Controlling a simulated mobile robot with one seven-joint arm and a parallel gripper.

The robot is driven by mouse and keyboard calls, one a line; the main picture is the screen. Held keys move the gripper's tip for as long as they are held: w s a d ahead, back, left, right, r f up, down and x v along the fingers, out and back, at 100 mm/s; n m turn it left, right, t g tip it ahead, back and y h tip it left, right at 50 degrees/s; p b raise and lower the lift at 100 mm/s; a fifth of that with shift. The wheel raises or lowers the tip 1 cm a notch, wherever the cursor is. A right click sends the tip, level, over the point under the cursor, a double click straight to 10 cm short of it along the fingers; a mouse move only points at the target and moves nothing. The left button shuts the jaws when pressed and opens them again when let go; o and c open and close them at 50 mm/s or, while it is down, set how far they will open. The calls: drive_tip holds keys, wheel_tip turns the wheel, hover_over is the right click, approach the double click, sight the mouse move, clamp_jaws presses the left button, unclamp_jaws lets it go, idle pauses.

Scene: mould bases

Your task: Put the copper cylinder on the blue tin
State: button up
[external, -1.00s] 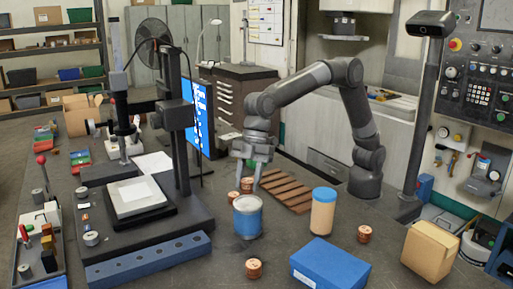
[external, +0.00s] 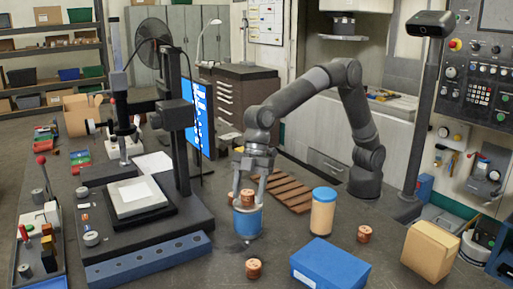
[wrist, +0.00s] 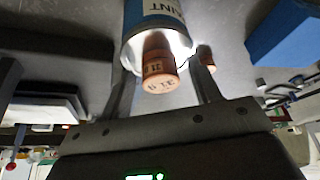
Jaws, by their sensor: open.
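The blue tin (external: 248,223) stands upright on the bench, and in the wrist view (wrist: 152,22) its pale top shows. A copper cylinder (external: 248,198) is at the top of the tin, between my fingers; it also shows in the wrist view (wrist: 159,68), with dark markings on its side. My gripper (external: 249,204) points down over the tin, fingers open on either side of the cylinder. The exact contact between cylinder and tin top is hard to see.
Another copper cylinder (external: 232,198) is just left of the tin; others stand in front (external: 253,268) and to the right (external: 364,234). A blue-lidded jar (external: 323,215), blue box (external: 328,265), cardboard box (external: 430,250) and wooden slats (external: 288,193) are nearby. A press stand (external: 150,225) is left.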

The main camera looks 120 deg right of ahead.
drive_tip(key=v, duration=1.1)
drive_tip(key=s+d+r+m, duration=0.2)
drive_tip(key=s+r, duration=0.2)
drive_tip(key=s, duration=0.6)
drive_tip(key=s+d+f+m+h, duration=0.1)
drive_tip(key=s+d+f, duration=0.1)
drive_tip(key=s, duration=0.7)
drive_tip(key=s+d+f+m+t, duration=0.1)
drive_tip(key=s+f, duration=0.4)
drive_tip(key=s, duration=0.5)
drive_tip(key=s+d+f+m+h, duration=0.1)
drive_tip(key=s+d+f+m, duration=0.1)
drive_tip(key=s, duration=0.8)
drive_tip(key=shift+d+f+m+t+h, duration=0.3)
drive_tip(key=shift+d+f+m+t, duration=0.1)
drive_tip(key=shift+d+f, duration=0.35)
